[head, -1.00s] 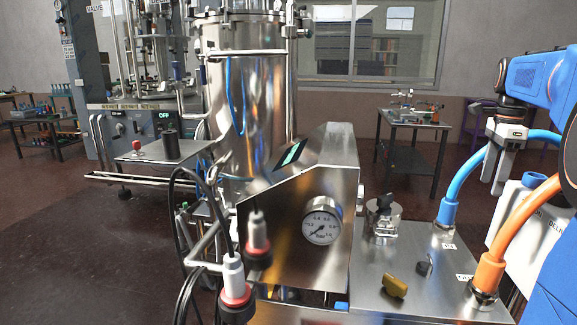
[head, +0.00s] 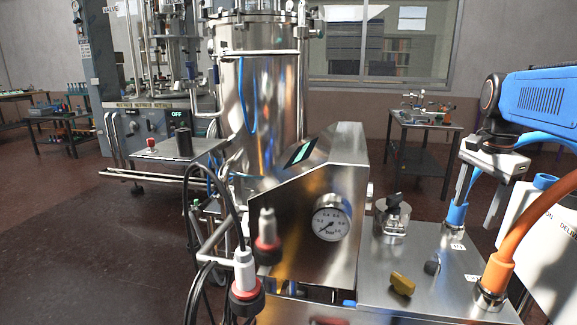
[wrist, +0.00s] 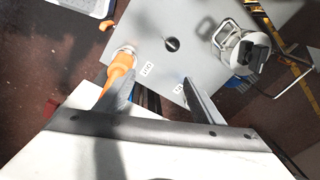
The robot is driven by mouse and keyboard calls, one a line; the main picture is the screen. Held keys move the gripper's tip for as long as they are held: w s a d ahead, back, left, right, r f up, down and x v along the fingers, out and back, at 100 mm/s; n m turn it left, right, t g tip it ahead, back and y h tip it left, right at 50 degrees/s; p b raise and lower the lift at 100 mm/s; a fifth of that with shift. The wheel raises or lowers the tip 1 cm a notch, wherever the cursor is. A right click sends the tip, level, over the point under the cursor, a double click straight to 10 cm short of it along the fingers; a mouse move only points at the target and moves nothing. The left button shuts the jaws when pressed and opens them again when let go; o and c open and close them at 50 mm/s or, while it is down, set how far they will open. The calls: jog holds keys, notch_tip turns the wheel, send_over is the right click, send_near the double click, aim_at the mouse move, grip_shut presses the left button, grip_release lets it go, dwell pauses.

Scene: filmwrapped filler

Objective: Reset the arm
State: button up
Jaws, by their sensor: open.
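My blue arm reaches in from the right in the head view. My gripper (head: 477,208) hangs fingers down, open and empty, above the right part of the steel panel, in front of the blue hose and its fitting. In the wrist view my gripper (wrist: 158,76) shows two spread fingers with nothing between them. An orange hose (wrist: 121,68) with a metal fitting is next to the left finger in that picture; whether they touch I cannot tell. The orange hose (head: 520,245) also stands on the panel in the head view.
A tall steel tank (head: 265,110) stands behind. Open floor lies at left.

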jog(key=s+a+f+n+t, duration=0.3)
jog(key=s+a+f+n, duration=1.2)
jog(key=s+f, duration=0.2)
jog(key=shift+s+a+y, duration=0.3)
jog(key=shift+s+a, duration=0.05)
jog(key=shift+s, duration=0.15)
